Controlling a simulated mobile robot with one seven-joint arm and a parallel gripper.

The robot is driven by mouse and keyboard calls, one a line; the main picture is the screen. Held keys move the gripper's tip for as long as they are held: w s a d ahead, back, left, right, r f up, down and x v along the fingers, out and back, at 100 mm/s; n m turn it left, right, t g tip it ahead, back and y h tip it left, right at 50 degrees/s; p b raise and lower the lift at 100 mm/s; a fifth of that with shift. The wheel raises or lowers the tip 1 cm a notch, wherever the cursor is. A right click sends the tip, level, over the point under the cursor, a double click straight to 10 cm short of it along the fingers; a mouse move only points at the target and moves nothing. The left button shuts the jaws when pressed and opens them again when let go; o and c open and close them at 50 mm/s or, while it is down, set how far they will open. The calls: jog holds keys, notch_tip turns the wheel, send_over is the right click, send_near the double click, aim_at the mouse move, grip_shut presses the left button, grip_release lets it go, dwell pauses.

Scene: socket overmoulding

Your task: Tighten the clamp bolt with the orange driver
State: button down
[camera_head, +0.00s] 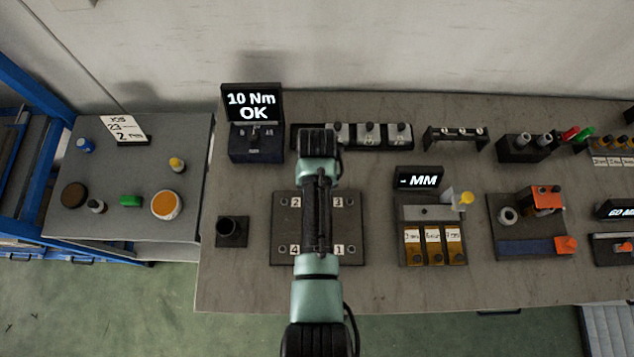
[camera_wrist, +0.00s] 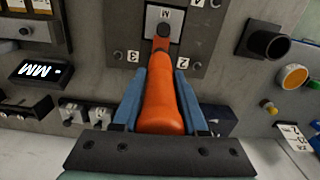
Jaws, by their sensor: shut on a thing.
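The orange driver (camera_wrist: 162,105) is held between the blue fingers of my gripper (camera_wrist: 161,78) in the wrist view. Its narrow end reaches a light grey block (camera_wrist: 178,28) marked with a letter, on a dark plate with numbered corners (camera_wrist: 150,72). The driver's end covers the spot under it, so I cannot tell the clamp bolt or whether the end is seated on it. In the head view the plate (camera_head: 284,225) shows numbers 1 to 4, and my arm hides its middle, the driver and my gripper. The torque display (camera_head: 252,107) reads "10 Nm OK".
A black round cup (camera_head: 232,232) stands left of the plate. A gauge with an "MM" display (camera_head: 418,178) and yellow-labelled bins stands to the right. A rack of grey blocks (camera_head: 370,135) is behind. A side table (camera_head: 140,225) at left holds jars and small parts.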

jog(key=shift+w+r+p, duration=0.15)
jog(key=shift+r+p, duration=1.15)
jog(key=shift+r, duration=0.35)
jog(key=shift+w+f, duration=0.1)
